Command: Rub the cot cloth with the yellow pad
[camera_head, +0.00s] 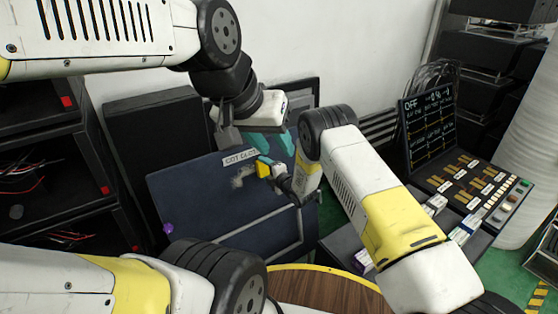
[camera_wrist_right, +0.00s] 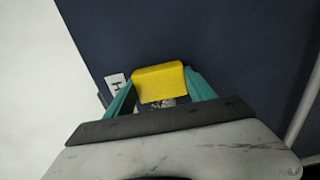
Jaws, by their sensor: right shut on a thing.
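The cot cloth (camera_head: 195,195) is a dark navy sheet on a tilted panel, with a white label along its top edge. A pale grey smudge (camera_head: 241,179) marks it just below the label. My right gripper (camera_head: 265,168) is shut on the yellow pad (camera_head: 262,167), right beside the smudge. In the right wrist view the yellow pad (camera_wrist_right: 160,83) sits between two teal fingers in front of the navy cloth (camera_wrist_right: 235,50). I cannot tell whether it touches the cloth. My left gripper (camera_head: 270,143) hangs above, near the panel's top edge; its finger gap is unclear.
A control panel (camera_head: 465,185) with labelled switches and a dark screen stands at the right. Black racks with wires (camera_head: 50,170) stand at the left. A round wooden top (camera_head: 325,290) is at the front. My two grippers are close together over the panel.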

